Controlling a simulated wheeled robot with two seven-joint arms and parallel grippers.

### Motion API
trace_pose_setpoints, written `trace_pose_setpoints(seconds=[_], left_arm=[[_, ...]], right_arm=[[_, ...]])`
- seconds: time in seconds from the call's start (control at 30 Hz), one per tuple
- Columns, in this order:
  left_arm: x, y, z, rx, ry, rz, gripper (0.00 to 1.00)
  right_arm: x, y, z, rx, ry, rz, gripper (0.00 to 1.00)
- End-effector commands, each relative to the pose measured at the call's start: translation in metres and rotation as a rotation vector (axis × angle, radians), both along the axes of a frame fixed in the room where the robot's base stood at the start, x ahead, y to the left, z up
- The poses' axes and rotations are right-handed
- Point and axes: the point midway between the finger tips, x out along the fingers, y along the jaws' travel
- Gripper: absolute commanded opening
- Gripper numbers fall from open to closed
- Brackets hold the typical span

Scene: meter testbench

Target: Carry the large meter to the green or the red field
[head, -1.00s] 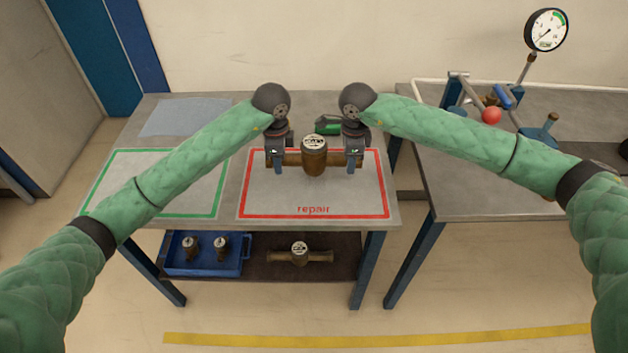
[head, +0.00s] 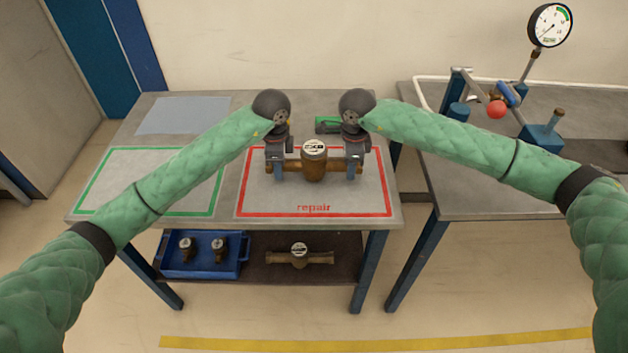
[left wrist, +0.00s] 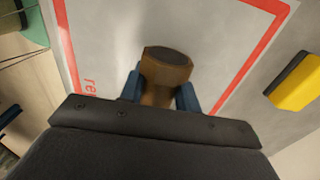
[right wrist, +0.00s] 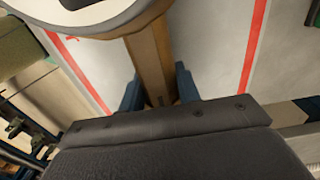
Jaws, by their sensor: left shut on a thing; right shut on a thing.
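The large meter (head: 314,163), a brass body with a white round dial, is level over the red field (head: 268,211) marked "repair". Whether it touches the table or hangs just above is hard to tell. My left gripper (head: 279,170) is shut on its left pipe end, which also shows between the blue fingers in the left wrist view (left wrist: 165,72). My right gripper (head: 353,170) is shut on its right pipe end; the right wrist view shows the pipe (right wrist: 150,60) between the fingers. The green field (head: 108,200) lies left, partly covered by my left arm.
A grey-blue mat (head: 183,115) lies behind the green field. A green object (head: 327,124) lies behind the red field. The lower shelf holds a blue tray (head: 205,268) with small meters and another brass meter (head: 300,256). A bench (head: 480,200) with a gauge (head: 549,25) stands right.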

Motion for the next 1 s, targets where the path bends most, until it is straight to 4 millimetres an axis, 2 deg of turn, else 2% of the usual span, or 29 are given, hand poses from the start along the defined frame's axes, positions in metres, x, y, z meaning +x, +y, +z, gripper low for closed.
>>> trace_pose_setpoints(seconds=[0.37,0.4,0.5,0.83,1.0], left_arm=[[0.0,0.0,-0.014,-0.001,-0.001,0.0,0.0],[0.0,0.0,-0.014,0.0,0.0,0.0,0.36],[0.0,0.0,-0.014,0.0,0.0,0.0,0.54],[0.0,0.0,-0.011,0.0,-0.001,0.0,0.54],[0.001,0.0,0.007,-0.001,-0.002,0.0,0.54]], right_arm=[[0.0,0.001,-0.014,0.001,-0.002,0.0,0.0],[0.0,0.0,-0.014,0.001,-0.001,0.0,0.37],[0.0,0.0,-0.013,0.0,0.0,0.0,0.55],[0.0,0.0,-0.013,0.0,0.0,0.0,0.55],[0.0,0.0,-0.013,0.0,0.0,0.0,0.55]])
